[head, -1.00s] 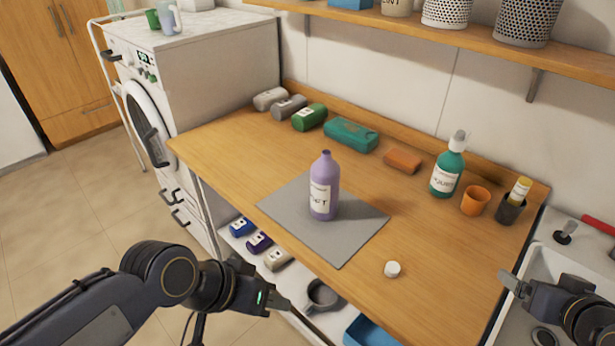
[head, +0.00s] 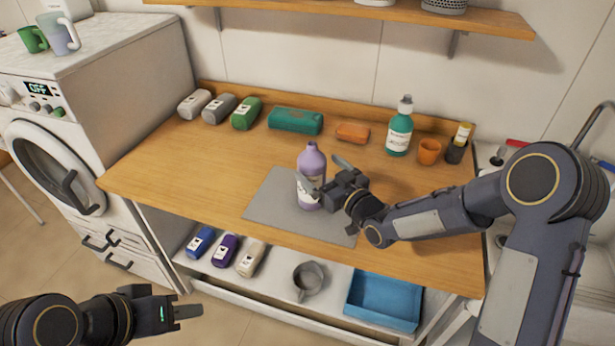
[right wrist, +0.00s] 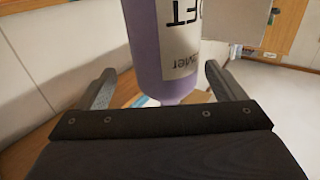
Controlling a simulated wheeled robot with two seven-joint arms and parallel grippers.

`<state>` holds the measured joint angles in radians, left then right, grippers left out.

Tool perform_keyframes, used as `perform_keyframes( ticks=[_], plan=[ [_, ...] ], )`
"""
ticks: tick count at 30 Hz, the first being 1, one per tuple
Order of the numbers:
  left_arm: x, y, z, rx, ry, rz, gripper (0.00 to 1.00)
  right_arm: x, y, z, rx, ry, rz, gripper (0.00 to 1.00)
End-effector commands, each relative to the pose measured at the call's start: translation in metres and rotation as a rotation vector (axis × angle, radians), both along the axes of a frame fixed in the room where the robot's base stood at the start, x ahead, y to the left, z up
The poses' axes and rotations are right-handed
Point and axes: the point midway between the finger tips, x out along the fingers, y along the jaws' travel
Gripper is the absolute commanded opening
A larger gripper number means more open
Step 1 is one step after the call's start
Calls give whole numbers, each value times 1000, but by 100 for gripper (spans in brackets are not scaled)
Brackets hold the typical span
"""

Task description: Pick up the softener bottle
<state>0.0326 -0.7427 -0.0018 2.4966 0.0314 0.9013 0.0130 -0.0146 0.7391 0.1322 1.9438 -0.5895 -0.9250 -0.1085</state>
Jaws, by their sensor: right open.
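The softener bottle (head: 313,160) is lilac with a white label and stands upright on a grey mat (head: 265,205) on the wooden counter. My right gripper (head: 322,176) is open at the bottle's right side, with one finger in front of the label. In the right wrist view the bottle (right wrist: 162,45) shows upside down between the two spread fingers, with gaps on both sides. My left gripper (head: 188,311) is empty, low at the front left, away from the counter; its jaw opening cannot be made out.
Several packs, one teal (head: 295,121), line the back edge. Below are a grey mug (head: 308,279) and a blue tray (head: 385,302).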

Motion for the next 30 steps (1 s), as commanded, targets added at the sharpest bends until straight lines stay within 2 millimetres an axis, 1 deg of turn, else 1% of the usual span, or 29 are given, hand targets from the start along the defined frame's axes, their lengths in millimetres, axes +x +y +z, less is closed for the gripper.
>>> perform_keyframes(
  ticks=[1, 6, 9, 12, 18, 19, 30],
  plan=[
    [0, 0, 7, 0, 0, 0, 36, 4, 5, 3, 0, 1, 2, 90],
    [0, 0, 24, 0, 0, 0, 36, 20, 26, 8, 0, 3, 2, 90],
    [0, 0, 26, 0, 0, 0, 36, 30, 32, 6, 0, 2, 1, 90],
    [0, 0, 27, 0, 0, 0, 36, 35, 35, 4, -1, 3, 1, 90],
    [0, 0, 26, 0, 0, 0, 36, 36, 35, 3, -1, 2, 0, 90],
    [0, 0, 26, 0, 0, 0, 36, 36, 35, 3, -1, 2, 0, 88],
    [0, 0, 26, 0, 0, 0, 36, 36, 35, 4, -1, 2, 0, 40]
  ],
)
